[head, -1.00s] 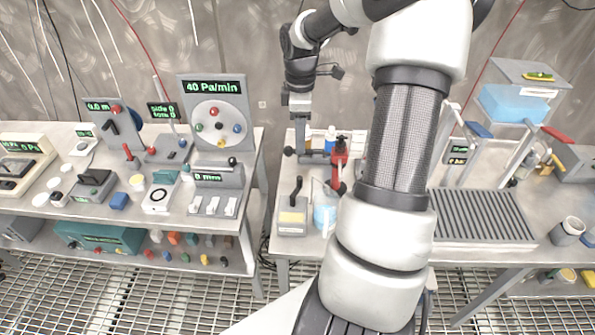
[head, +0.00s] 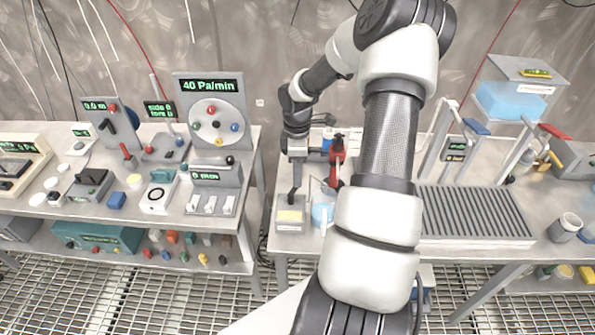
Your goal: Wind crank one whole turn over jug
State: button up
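A red upright device (head: 337,158) with dark parts stands on the right-hand bench; it may carry the crank, but the crank handle cannot be made out. A clear container with light blue contents (head: 323,213), likely the jug, stands below and in front of it, partly hidden by my arm. My gripper (head: 295,180) points down just left of the red device, above a grey box with a pale yellow panel (head: 290,216). A dark upright piece there may be my fingers or the box's lever. Whether the fingers are open or touch anything is too small to tell.
My arm crosses the middle of the right-hand bench and hides part of it. A ribbed grey tray (head: 475,213) and a blue block on a stand (head: 508,101) are to the right. The left bench (head: 251,152) holds panels, switches and a dial board, with a gap between benches.

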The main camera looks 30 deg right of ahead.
jog(key=shift+c, duration=0.3)
grip_shut()
jog(key=m, duration=0.1)
jog(key=s+m, duration=0.1)
jog(key=shift+d+f+m+b, duration=0.1)
jog(key=shift+d+m+b, duration=0.1)
jog(key=shift+m+b, duration=0.15)
jog(key=shift+s+m, duration=0.4)
jog(key=shift+m, duration=0.65)
jog(key=shift+d, duration=0.1)
jog(key=shift+o, duration=0.3)
grip_release()
notch_tip(320, 180, up, 18)
jog(key=shift+f, duration=0.15)
